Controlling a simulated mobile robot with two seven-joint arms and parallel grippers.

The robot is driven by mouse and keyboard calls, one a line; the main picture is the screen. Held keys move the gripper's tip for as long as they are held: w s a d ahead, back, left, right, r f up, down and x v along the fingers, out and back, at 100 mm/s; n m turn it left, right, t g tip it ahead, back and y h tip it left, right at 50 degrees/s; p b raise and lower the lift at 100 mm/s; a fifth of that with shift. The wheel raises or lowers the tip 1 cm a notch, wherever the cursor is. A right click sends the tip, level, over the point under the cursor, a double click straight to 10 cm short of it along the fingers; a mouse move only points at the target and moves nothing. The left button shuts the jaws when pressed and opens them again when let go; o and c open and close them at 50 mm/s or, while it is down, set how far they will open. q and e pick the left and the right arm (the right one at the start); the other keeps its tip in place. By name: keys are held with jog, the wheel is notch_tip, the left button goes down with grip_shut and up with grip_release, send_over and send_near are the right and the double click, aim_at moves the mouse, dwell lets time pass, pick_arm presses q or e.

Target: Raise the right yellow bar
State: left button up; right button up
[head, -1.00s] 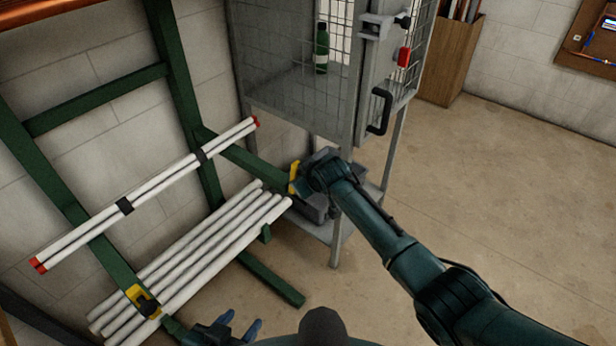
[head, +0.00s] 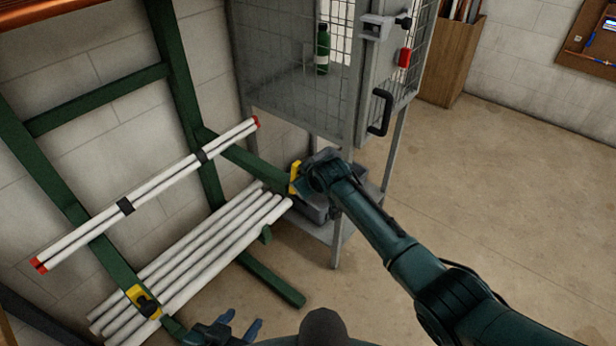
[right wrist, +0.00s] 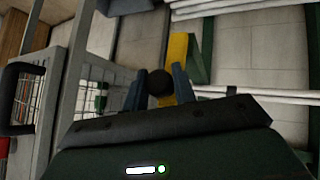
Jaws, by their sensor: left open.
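The right yellow bar (head: 295,176) sits at the end of the right green arm of the rack, beside my right gripper (head: 307,181), whose fingers are mostly hidden in the head view. In the right wrist view the yellow bar (right wrist: 177,58) stands just beyond the fingertips. A dark round knob (right wrist: 159,82) lies between the two blue fingers of the right gripper (right wrist: 159,90); I cannot tell whether they press on it. The left yellow bar (head: 136,294) is on the left green arm. My left gripper (head: 241,324) is open and empty at the bottom edge.
Several white tubes (head: 200,250) lie low across the rack, and red-ended tubes (head: 160,184) are strapped higher up. A grey mesh cabinet (head: 345,130) with a green bottle (head: 323,48) stands right behind the bar. The floor (head: 500,200) to the right is clear.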

jog(key=o, duration=0.4)
jog(key=shift+w+a+r, duration=0.25)
jog(key=shift+a+r, duration=0.25)
jog(key=shift+r, duration=0.05)
jog(key=shift+o, duration=0.2)
jog(key=shift+f, duration=0.1)
jog(key=shift+r, duration=0.25)
jog(key=shift+r+p, duration=0.4)
jog(key=shift+p, duration=0.25)
jog(key=shift+s+r+p, duration=0.4)
jog(key=shift+r+p, duration=0.4)
jog(key=shift+p, duration=0.4)
jog(key=shift+s+a+r+p, duration=0.1)
jog(key=shift+s+r+p, duration=0.1)
jog(key=shift+r+p, duration=0.3)
jog(key=shift+s+a+r+p, duration=0.1)
jog(key=shift+s+r+p, duration=0.1)
jog(key=shift+r+p, duration=0.25)
jog(key=shift+s+r, duration=0.1)
jog(key=shift+r, duration=0.05)
jog(key=s+a+r, duration=0.1)
jog(key=s+r, duration=0.2)
jog(key=r, duration=0.5)
jog(key=shift+s+a+r, duration=0.2)
jog(key=shift+a+r, duration=0.05)
jog(key=shift+r, duration=0.15)
